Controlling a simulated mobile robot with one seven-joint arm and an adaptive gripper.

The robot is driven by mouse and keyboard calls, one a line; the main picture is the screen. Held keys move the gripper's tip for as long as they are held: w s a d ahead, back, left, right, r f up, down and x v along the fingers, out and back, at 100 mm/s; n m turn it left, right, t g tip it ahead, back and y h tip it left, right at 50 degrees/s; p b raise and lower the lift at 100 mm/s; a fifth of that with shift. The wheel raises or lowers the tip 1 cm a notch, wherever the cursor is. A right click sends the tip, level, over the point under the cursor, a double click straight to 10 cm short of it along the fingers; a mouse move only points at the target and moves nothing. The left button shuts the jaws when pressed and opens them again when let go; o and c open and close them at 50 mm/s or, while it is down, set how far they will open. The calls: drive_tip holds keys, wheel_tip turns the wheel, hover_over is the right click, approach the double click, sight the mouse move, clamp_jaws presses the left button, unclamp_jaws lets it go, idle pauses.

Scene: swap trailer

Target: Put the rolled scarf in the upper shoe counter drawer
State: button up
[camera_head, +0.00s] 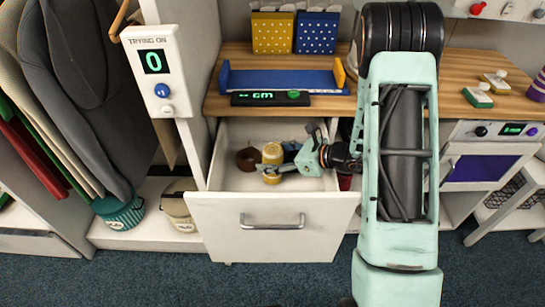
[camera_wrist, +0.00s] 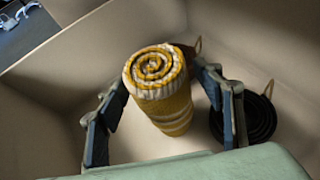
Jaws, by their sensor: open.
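The rolled scarf (camera_wrist: 163,95) is yellow and white with a spiral end. It stands on end inside the open upper drawer (camera_head: 270,203), and it also shows in the head view (camera_head: 272,155). My gripper (camera_head: 283,160) is down in the drawer with its fingers on either side of the scarf. In the wrist view the fingers of my gripper (camera_wrist: 168,112) are open, with gaps between them and the scarf.
The wooden counter top (camera_head: 225,107) overhangs the drawer's back. A post with a display (camera_head: 157,70) stands to the left.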

drive_tip(key=shift+r, duration=0.15)
drive_tip(key=shift+d+r, duration=0.15)
drive_tip(key=shift+d, duration=0.05)
drive_tip(key=p+v, duration=0.1)
drive_tip(key=v, duration=1)
drive_tip(key=shift+s+d+p, duration=0.2)
drive_tip(key=shift+s+p, duration=0.05)
drive_tip(key=shift+p, duration=0.1)
drive_tip(key=shift+d+r, duration=0.1)
